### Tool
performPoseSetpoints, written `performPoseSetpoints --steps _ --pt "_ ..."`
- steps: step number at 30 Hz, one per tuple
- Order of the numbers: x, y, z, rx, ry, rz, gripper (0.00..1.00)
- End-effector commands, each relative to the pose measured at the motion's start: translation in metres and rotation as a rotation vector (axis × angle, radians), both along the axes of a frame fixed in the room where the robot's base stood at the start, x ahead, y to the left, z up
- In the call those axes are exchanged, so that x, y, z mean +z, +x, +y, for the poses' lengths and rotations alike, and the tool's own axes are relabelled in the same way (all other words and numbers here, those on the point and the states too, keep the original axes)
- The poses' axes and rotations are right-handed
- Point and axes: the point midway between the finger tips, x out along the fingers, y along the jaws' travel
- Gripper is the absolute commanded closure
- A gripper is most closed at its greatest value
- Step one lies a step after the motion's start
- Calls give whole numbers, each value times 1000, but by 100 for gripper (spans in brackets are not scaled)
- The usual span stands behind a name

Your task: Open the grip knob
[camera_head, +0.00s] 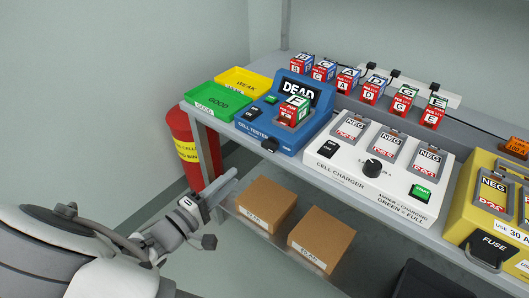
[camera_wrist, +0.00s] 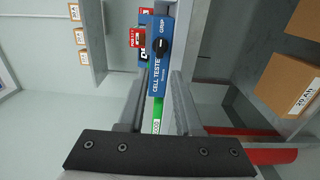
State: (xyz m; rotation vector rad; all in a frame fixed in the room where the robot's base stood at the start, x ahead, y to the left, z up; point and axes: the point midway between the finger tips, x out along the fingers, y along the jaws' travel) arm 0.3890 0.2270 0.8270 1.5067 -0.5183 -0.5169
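The grip knob (camera_wrist: 163,45) is a black knob beside the word GRIP on the front of the blue cell tester (camera_wrist: 158,76). In the head view the knob (camera_head: 270,145) sits low on the tester's front face. The tester (camera_head: 254,124) reads DEAD and holds a red, white and green cell (camera_head: 294,111). My gripper (camera_head: 222,186) is in front of and below the tester, apart from the knob. In the wrist view its two fingers (camera_wrist: 161,82) are spread with nothing between them, and the knob shows beyond the gap.
A white cell charger (camera_head: 375,190) stands right of the tester, and a yellow unit (camera_head: 460,215) farther right. Green (camera_head: 218,101) and yellow (camera_head: 244,82) trays lie left. Brown boxes (camera_head: 266,203) sit on the lower shelf. A red cylinder (camera_head: 181,130) stands by the bench's left end.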

Motion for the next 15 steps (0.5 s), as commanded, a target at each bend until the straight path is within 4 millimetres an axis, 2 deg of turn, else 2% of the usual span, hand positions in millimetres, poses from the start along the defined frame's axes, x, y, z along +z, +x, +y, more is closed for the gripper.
performPoseSetpoints --steps 9,15 --pt "-2 56 -45 -4 -1 -1 66" --pt "-2 86 -69 -4 1 -1 66"
